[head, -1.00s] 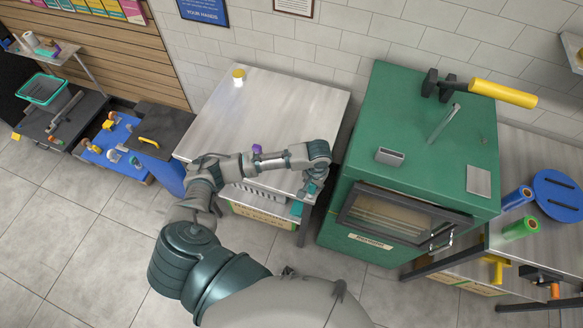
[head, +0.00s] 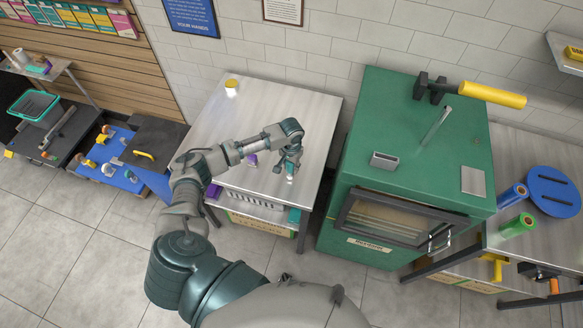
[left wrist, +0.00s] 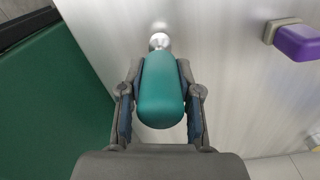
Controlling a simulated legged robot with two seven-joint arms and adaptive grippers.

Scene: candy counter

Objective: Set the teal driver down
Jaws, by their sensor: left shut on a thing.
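The teal driver (left wrist: 160,92) is held in my left gripper (left wrist: 160,72), its rounded teal handle between the two fingers and its metal end toward the steel table top. In the head view my left gripper (head: 291,163) is over the right part of the steel table (head: 275,108), near its front edge. The arm and fingers hide most of the driver there. I cannot tell whether its tip touches the table. My right gripper is not in view.
A purple-handled thing (left wrist: 297,42) lies on the table near the gripper. A yellow-topped white container (head: 231,88) stands at the back left. The green cabinet (head: 400,130) stands close on the right. The table's middle and back are clear.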

